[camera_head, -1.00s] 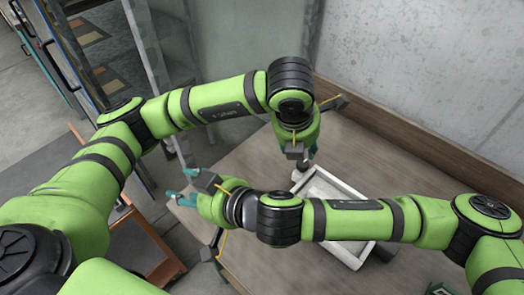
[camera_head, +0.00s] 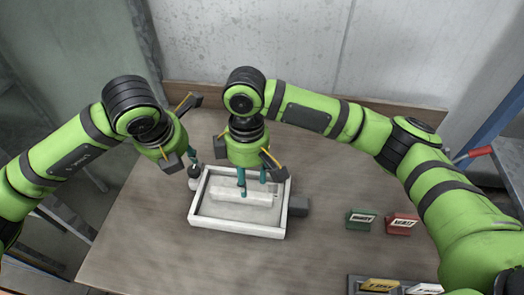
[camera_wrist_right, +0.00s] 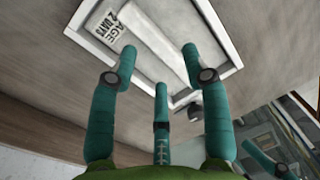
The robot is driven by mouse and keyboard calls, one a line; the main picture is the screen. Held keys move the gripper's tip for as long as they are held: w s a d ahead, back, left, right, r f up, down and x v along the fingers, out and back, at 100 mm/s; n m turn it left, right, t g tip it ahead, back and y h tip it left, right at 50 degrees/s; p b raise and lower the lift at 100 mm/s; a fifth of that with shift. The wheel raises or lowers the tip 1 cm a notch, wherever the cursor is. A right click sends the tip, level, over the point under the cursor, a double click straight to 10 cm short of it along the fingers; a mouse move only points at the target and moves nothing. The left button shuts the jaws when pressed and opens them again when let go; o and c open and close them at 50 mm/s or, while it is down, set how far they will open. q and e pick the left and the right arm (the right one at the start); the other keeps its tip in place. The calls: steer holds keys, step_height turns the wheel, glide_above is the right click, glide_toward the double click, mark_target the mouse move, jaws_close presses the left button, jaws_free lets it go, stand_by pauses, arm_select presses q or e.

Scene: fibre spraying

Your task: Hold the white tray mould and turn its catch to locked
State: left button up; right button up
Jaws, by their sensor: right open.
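The white tray mould (camera_head: 236,231) lies on the table, with a pale raised bar (camera_head: 225,192) inside. A label reading "AGE 2 DAYS" (camera_wrist_right: 112,23) shows on it in the right wrist view. My right gripper (camera_head: 253,183) is over the mould, its teal fingers spread and nothing between them. In the right wrist view the open fingers (camera_wrist_right: 158,70) point at the mould. My left gripper (camera_head: 191,157) is at the mould's far left corner, by a small dark knob (camera_head: 194,171). Whether its fingers grip the knob is unclear. I cannot make out the catch's position.
A grey block (camera_head: 298,206) sits against the mould's right side. A green labelled block (camera_head: 361,219) and a red one (camera_head: 401,223) stand to the right. A dark rack (camera_head: 357,283) with labelled pieces is at the front right. The table before the mould is clear.

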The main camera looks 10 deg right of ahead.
steer(key=shift+n+t, duration=0.5)
steer(key=shift+n, duration=0.4)
steer(key=w+d, duration=0.1)
steer(key=w, duration=0.1)
steer(key=w+d, duration=0.3)
steer(key=w, duration=0.1)
steer(key=shift+w+d+f, duration=0.2)
steer(key=shift+d+f, duration=0.05)
steer(key=shift+f, duration=0.15)
steer(key=shift+w+d+f, duration=0.1)
steer(key=shift+f, duration=0.15)
step_height(320, 180, down, 6)
steer(key=shift+f, duration=0.25)
